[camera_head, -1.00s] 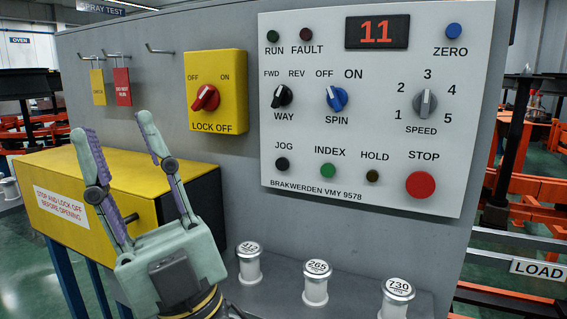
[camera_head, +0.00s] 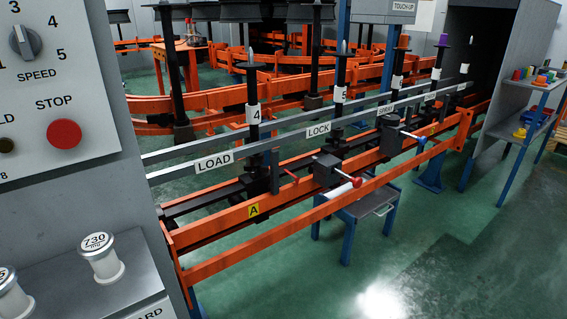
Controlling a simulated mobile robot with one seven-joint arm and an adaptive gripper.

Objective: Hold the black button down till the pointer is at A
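A yellow plate marked A (camera_head: 253,210) is fixed on the near orange rail, below and in front of the LOAD sign (camera_head: 213,162). A black spindle with a white tag 4 (camera_head: 253,115) stands on the line just behind that plate. I cannot make out for sure which part is the pointer. The black button by JOG is outside the present view; only the right edge of the grey control panel (camera_head: 85,85) shows, at the left. My gripper is not in view.
The panel edge carries the red STOP button (camera_head: 64,134) and the SPEED knob (camera_head: 25,41). A white 730 spool (camera_head: 101,258) stands on the grey ledge. Further spindles, a LOCK sign (camera_head: 318,129) and a red-knobbed clamp (camera_head: 330,170) line the rail. Green floor is clear at front right.

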